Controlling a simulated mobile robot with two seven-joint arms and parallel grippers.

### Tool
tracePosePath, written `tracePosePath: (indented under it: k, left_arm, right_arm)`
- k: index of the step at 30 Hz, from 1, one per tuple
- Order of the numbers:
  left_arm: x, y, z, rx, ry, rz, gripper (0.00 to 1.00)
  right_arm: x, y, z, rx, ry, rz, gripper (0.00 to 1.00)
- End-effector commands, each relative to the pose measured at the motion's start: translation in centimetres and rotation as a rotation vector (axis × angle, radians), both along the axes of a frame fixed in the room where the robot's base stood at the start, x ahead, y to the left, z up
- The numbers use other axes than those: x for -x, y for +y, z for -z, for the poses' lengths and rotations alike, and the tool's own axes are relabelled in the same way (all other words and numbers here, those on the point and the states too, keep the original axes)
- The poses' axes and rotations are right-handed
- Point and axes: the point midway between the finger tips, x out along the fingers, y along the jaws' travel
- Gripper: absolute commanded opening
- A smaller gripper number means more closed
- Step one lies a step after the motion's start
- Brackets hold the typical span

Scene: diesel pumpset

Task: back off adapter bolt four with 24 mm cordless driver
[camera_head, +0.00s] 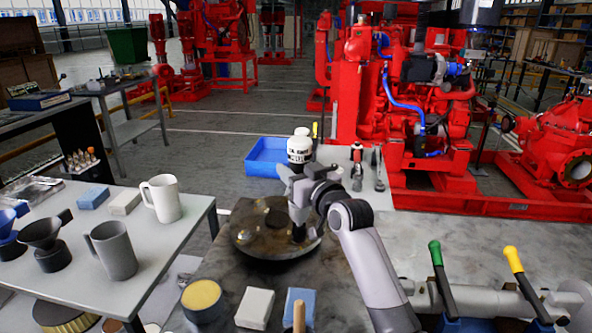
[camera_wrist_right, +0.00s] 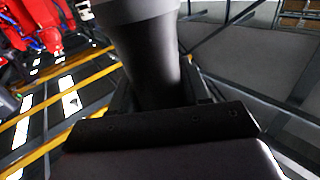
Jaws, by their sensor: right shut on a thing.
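My right gripper (camera_head: 302,195) is shut on the cordless driver (camera_head: 300,150). The driver has a white, labelled upper part and stands roughly upright. Its dark lower end (camera_head: 299,232) points down at the right part of a round, brownish metal plate (camera_head: 258,238), which seems to be the adapter. I cannot tell whether the tip touches a bolt. In the right wrist view a dark, tapering grip of the driver (camera_wrist_right: 150,65) fills the space between the jaws. Adapter bolt four is not distinguishable; the gripper and driver cover part of the plate. My left gripper is not in view.
A blue tray (camera_head: 267,158) lies behind the plate. Hand tools (camera_head: 378,168) lie to its right. A sponge-like white block (camera_head: 255,308), a blue block (camera_head: 299,306) and a round tin (camera_head: 202,299) are in front. A side table (camera_head: 150,262) with mugs stands left.

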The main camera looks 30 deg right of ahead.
Motion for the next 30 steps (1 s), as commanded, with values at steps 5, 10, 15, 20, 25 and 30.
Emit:
tracePosePath:
  k: [5,10,15,20,25,30]
  left_arm:
    - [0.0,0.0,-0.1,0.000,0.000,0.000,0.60]
    - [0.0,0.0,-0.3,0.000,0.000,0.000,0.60]
    - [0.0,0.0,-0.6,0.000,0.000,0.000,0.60]
    - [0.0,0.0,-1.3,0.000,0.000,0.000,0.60]
    - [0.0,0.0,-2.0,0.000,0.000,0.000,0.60]
    - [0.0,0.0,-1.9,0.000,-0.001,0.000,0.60]
  right_arm:
    - [0.0,0.3,0.9,-0.010,0.022,-0.008,0.00]
    - [0.0,0.3,0.9,-0.009,0.023,-0.007,0.00]
    - [0.0,0.3,0.3,-0.008,0.022,-0.007,0.00]
    - [0.0,0.2,-0.9,-0.006,0.021,-0.006,0.00]
    - [0.0,0.2,-2.4,-0.005,0.012,-0.004,0.00]
    - [0.0,0.1,-3.5,-0.004,0.008,-0.003,0.00]
